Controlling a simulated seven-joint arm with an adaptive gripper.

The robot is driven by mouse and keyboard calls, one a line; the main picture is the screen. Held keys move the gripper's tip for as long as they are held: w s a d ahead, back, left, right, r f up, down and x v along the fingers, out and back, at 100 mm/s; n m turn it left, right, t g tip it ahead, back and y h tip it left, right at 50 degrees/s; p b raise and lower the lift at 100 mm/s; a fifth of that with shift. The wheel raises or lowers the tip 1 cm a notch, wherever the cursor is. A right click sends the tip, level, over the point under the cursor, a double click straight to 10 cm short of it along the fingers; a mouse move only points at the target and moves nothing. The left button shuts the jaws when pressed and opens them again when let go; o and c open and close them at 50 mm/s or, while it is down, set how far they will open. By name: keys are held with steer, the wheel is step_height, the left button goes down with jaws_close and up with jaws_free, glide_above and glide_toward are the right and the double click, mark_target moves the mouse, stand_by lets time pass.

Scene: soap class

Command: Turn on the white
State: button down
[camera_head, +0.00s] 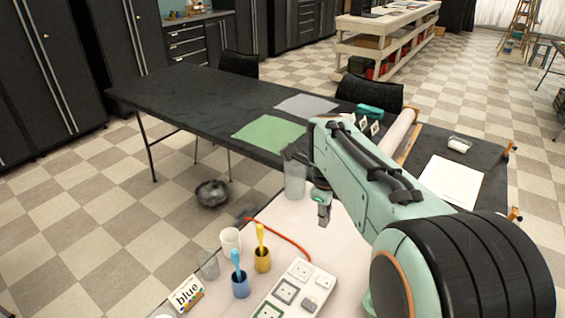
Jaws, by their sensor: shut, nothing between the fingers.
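A white panel (277,299) with several square socket- or switch-like units lies on the pale table at the bottom centre. One unit (300,269) has a light frame, and another unit (287,291) has a dark grey frame. Smaller raised white pieces (318,280) sit on the panel's right side. The lower units are cut off by the frame edge. I cannot tell which unit is the white one or whether anything is on. My gripper (323,218) is shut and empty, pointing down above the pale table, beyond the panel and apart from it.
A blue cup (240,287), a yellow cup (262,260), a white cup (230,241) and a clear glass (208,264) stand left of the panel. A glass jar (294,180) stands behind my gripper. A red cable (290,243) curves toward the panel.

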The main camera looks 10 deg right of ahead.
step_height(320, 180, down, 6)
steer(key=w+d+r+g, duration=0.1)
steer(key=w+d, duration=0.1)
steer(key=w, duration=0.1)
steer(key=g, duration=0.1)
glide_above(328, 284)
steer(key=w+a, duration=0.1)
step_height(328, 284, down, 5)
steer(key=shift+w+a+m, duration=0.15)
steer(key=shift+w+m, duration=0.05)
steer(key=shift+m, duration=0.1)
steer(key=f, duration=0.4)
steer(key=s+f, duration=0.1)
steer(key=f, duration=0.4)
steer(key=d+f, duration=0.1)
steer(key=f, duration=0.3)
steer(key=shift+s+d+f, duration=0.1)
steer(key=shift+s+f, duration=0.05)
steer(key=shift+f, duration=0.2)
steer(key=shift+f, duration=0.3)
